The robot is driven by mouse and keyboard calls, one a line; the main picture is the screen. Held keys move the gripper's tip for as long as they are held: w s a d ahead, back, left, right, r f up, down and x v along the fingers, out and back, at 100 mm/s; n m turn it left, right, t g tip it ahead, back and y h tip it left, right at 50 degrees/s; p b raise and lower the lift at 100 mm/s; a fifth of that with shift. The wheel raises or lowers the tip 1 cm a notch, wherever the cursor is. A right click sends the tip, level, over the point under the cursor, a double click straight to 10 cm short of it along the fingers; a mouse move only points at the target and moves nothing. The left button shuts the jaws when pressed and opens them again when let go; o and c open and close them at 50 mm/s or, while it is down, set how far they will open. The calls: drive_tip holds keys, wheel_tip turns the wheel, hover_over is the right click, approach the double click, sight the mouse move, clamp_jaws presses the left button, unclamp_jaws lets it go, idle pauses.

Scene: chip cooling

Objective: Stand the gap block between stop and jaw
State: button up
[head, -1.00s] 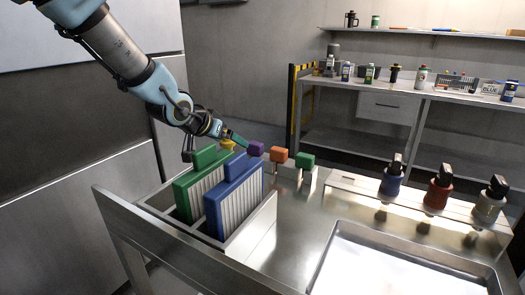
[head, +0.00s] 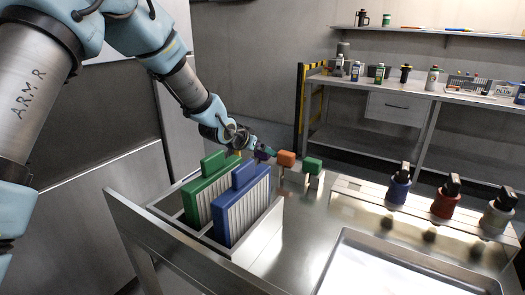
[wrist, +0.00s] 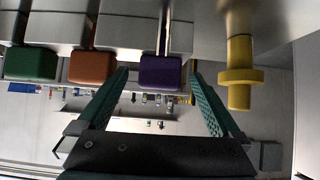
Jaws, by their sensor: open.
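My gripper (wrist: 159,78) is open in the wrist view, its two teal fingers apart. A purple block (wrist: 160,73) on a thin stem lies between the fingertips, with a gap on each side. In the head view my gripper (head: 268,150) is at the purple block (head: 263,155), partly covering it. An orange block (wrist: 92,67) and a green block (wrist: 30,65) are left of the purple one in the wrist view. A yellow flanged peg (wrist: 240,75) is just right of the right finger. I cannot tell which piece is the gap block, stop or jaw.
In the head view a metal bin (head: 243,262) holds a green finned plate (head: 207,190) and a blue one (head: 243,205). Blue (head: 399,188), red (head: 446,201) and grey (head: 497,215) bottles stand at right, behind a shallow tray (head: 345,250). The counter between is clear.

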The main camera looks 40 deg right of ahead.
drive_tip(key=shift+f, duration=0.1)
drive_tip(key=c, duration=1.5)
